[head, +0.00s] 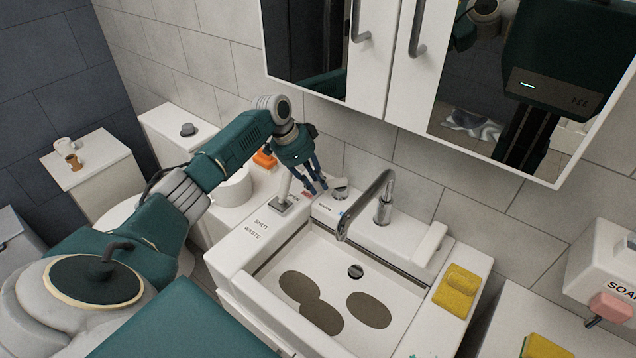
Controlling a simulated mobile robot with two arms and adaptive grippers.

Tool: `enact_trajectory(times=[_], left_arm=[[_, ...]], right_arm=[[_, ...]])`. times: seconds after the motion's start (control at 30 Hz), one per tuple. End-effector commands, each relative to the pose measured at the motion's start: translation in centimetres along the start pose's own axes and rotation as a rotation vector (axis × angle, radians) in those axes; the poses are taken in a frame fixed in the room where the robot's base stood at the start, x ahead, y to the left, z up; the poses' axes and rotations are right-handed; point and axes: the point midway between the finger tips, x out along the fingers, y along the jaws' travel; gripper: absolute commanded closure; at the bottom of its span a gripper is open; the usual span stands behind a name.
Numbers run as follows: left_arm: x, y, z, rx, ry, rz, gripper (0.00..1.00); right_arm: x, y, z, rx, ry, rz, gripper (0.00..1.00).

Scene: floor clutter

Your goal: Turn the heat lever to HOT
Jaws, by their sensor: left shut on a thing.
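My left gripper (317,188) reaches down from the left over the back left corner of the sink. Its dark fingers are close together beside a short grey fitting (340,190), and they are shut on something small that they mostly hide. It looks like the heat lever, but its handle and exact angle cannot be made out. A red mark (308,195) lies by the fingertips and a blue mark (341,214) lies nearer the basin. My right gripper is not in view.
A separate upright lever (284,190) stands left of my fingers, near printed SHUT and WASTE. The curved tap (372,200) rises to the right. The basin (400,287) has dark patches. A mirrored cabinet (385,60) hangs above.

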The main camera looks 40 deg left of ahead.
Motion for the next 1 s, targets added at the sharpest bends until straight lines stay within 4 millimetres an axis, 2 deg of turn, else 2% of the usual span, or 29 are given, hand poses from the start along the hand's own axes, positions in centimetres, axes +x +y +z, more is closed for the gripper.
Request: enact_trajectory(times=[0.07, 0.1, 0.17, 0.2, 0.47, 0.57, 0.67, 1.0], left_arm=[[-0.1, -0.1, -0.1, 0.003, 0.002, -0.003, 1.0], [-0.1, -0.1, -0.1, 0.003, 0.002, -0.004, 0.74], [-0.1, -0.1, -0.1, 0.003, 0.002, -0.004, 0.62], [-0.1, -0.1, -0.1, 0.002, 0.001, -0.003, 0.6], [-0.1, -0.1, -0.1, 0.001, 0.0, -0.002, 0.6], [-0.7, -0.1, -0.1, 0.001, 0.001, -0.003, 0.6], [-2.1, -0.2, -0.1, 0.001, 0.002, -0.005, 0.6], [-9.1, -0.1, -0.1, 0.002, 0.001, -0.005, 0.6]], right_arm=[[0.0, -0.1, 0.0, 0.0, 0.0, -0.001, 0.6], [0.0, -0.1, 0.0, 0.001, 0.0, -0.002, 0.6], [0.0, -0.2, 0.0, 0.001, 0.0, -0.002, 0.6], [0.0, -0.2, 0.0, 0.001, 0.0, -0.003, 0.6], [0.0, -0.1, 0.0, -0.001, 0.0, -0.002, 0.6], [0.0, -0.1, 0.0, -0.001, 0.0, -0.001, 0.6], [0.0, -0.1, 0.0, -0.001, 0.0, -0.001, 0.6], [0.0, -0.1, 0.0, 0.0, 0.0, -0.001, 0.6]])
